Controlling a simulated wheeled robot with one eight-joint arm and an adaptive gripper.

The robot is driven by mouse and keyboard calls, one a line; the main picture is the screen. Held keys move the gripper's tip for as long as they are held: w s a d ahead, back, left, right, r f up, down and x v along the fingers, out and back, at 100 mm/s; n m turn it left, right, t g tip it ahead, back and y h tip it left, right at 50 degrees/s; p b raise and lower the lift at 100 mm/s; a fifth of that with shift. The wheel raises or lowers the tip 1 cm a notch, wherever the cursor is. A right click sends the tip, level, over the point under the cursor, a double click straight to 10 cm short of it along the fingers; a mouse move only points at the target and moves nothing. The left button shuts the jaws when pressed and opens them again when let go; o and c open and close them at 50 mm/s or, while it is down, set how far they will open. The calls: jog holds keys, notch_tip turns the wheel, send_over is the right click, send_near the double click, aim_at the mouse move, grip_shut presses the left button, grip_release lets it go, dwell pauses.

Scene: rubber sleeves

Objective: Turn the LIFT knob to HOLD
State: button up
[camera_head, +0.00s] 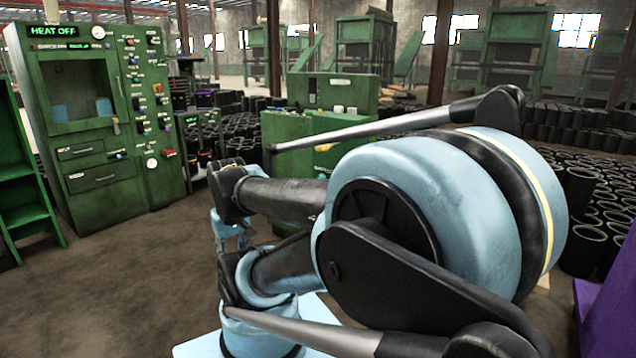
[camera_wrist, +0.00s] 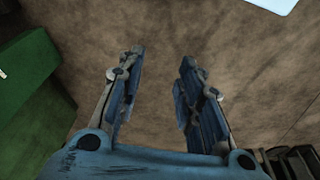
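A green machine (camera_head: 105,120) with a "HEAT OFF" display stands at the left of the head view. Its right-hand panel (camera_head: 148,100) carries several small knobs, buttons and lights in black, red, blue and orange. The labels are too small to read, so I cannot tell which knob is LIFT or where it points. My gripper (camera_wrist: 161,58) is open and empty in the wrist view, its two blue fingers apart above bare floor. In the head view my gripper (camera_head: 232,232) hangs low, partly hidden by my arm, in front of and apart from the machine.
A green cabinet (camera_head: 288,135) stands right of the machine, partly behind my arm. Stacks of black rubber sleeves (camera_head: 590,215) fill the right side. Green shelves (camera_head: 20,185) stand at the left edge. The brown floor (camera_head: 130,270) before the machine is clear.

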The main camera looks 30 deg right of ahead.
jog(key=shift+o, duration=1)
jog(key=o, duration=0.3)
jog(key=shift+s+d+r, duration=0.1)
jog(key=shift+s+r, duration=0.15)
jog(key=w+d+r+m+t+h, duration=0.1)
jog(key=w+d+r+m+h, duration=0.15)
jog(key=w+d, duration=0.75)
jog(key=w+d+r+m+h, duration=0.2)
jog(key=w+d+h, duration=0.2)
jog(key=w+d, duration=0.55)
jog(key=w+d+r+m+t+h, duration=0.1)
jog(key=w+d+r+m+h, duration=0.15)
jog(key=w+d, duration=0.75)
jog(key=w+d+f+t+h, duration=0.1)
jog(key=w+d+f+h, duration=0.2)
jog(key=w, duration=0.4)
jog(key=w+d+f+h, duration=0.25)
jog(key=w+d, duration=0.25)
jog(key=w, duration=0.3)
jog(key=w+d+f+t+h, duration=0.1)
jog(key=w+d+f, duration=0.1)
jog(key=d+f, duration=0.3)
jog(key=w+d+f+t+h, duration=0.1)
jog(key=w+d+f, duration=0.15)
jog(key=f, duration=0.45)
jog(key=x, duration=1.7)
jog(key=shift+s+d+m, duration=0.15)
jog(key=shift+s+m, duration=0.05)
jog(key=shift+m, duration=0.1)
jog(key=shift+f, duration=0.1)
